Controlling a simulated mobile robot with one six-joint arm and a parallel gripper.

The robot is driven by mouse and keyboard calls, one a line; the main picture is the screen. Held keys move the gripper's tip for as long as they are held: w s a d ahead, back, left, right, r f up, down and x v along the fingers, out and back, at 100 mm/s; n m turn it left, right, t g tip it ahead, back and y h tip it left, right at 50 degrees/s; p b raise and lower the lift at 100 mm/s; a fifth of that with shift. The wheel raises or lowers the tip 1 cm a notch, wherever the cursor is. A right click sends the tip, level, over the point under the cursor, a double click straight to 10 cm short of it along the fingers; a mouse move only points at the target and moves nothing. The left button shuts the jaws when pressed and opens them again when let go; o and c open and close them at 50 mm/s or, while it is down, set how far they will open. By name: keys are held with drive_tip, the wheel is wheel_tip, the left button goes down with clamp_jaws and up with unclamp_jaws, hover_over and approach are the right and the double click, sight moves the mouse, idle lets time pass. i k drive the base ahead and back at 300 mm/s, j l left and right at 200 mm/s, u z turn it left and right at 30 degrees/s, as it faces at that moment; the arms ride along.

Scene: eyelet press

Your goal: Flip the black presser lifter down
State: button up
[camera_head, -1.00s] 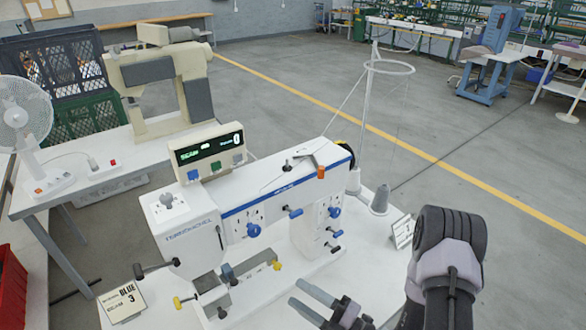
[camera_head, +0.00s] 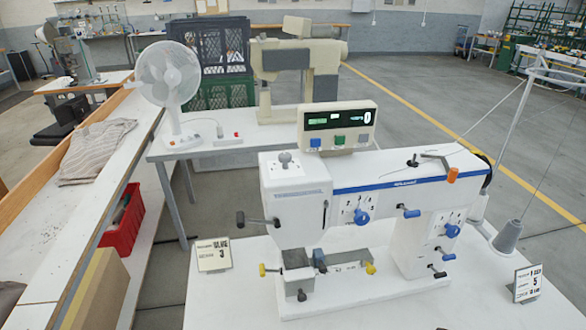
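The white sewing-type machine (camera_head: 300,205) stands on a white table, with a blue stripe along its arm. A black lever with a dark knob (camera_head: 258,220) sticks out to the left from the lower part of its head, close to horizontal; it looks like the presser lifter. Other black-knobbed levers (camera_head: 438,272) sit low on the right column, so I cannot be fully sure which is meant. My gripper is not in view, so its opening and place relative to the lever are hidden.
A display box (camera_head: 338,128) sits on top of the machine. Blue knobs (camera_head: 362,217) and an orange knob (camera_head: 452,175) project from it. Label cards stand left (camera_head: 213,254) and right (camera_head: 527,283). A thread cone (camera_head: 507,238) is at right. The front left tabletop is clear.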

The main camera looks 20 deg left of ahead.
sight(241, 220)
drive_tip(key=u, duration=1.5)
